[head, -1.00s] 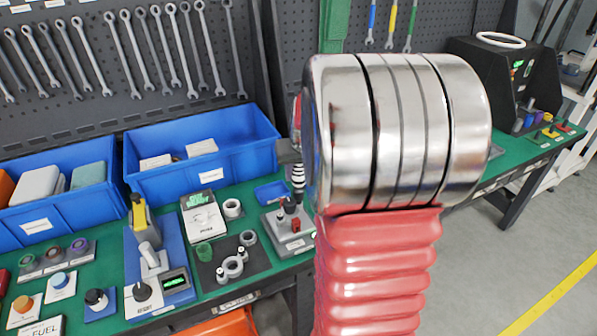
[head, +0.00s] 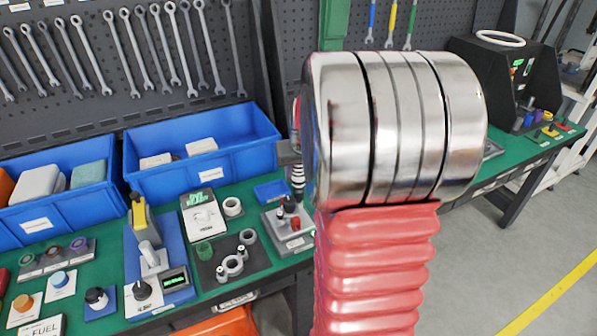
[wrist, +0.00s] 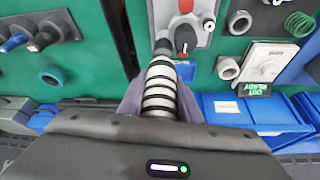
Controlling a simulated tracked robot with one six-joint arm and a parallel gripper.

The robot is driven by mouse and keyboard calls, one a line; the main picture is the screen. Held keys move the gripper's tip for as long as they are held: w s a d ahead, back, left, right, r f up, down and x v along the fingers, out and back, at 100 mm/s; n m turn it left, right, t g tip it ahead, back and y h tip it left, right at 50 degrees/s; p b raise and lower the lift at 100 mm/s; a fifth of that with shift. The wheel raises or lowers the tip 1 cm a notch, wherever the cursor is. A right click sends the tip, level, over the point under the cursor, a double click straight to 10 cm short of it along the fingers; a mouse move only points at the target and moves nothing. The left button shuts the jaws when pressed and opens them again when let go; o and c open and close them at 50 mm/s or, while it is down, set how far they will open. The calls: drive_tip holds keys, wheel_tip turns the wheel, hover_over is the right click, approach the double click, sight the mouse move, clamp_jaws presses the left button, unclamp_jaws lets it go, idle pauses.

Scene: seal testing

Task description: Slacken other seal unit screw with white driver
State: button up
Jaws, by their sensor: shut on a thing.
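My gripper (wrist: 160,98) is shut on the black-and-white striped handle of the driver (wrist: 160,85) in the wrist view. In the head view the driver (head: 298,178) shows upright just left of my arm, over the back of a small grey unit with a red knob (head: 290,240). The same unit (wrist: 200,22) is at the top of the wrist view, with a red-and-black knob beside the driver's far end. I cannot tell whether the driver's tip touches the unit or a screw. My gripper is mostly hidden behind my arm in the head view.
Two blue bins (head: 205,145) stand at the back of the green bench. A black plate with grey rings (head: 232,262) and a white-faced card unit (head: 203,215) sit left of the unit. A small blue tray (head: 271,191) lies behind it.

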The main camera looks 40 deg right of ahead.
drive_tip(key=shift+f, duration=0.6)
idle(1.4)
drive_tip(key=shift+r, duration=0.15)
idle(0.7)
drive_tip(key=shift+r, duration=1.05)
drive_tip(key=shift+r, duration=0.15)
drive_tip(key=shift+r, duration=2.4)
drive_tip(key=shift+s, duration=0.1)
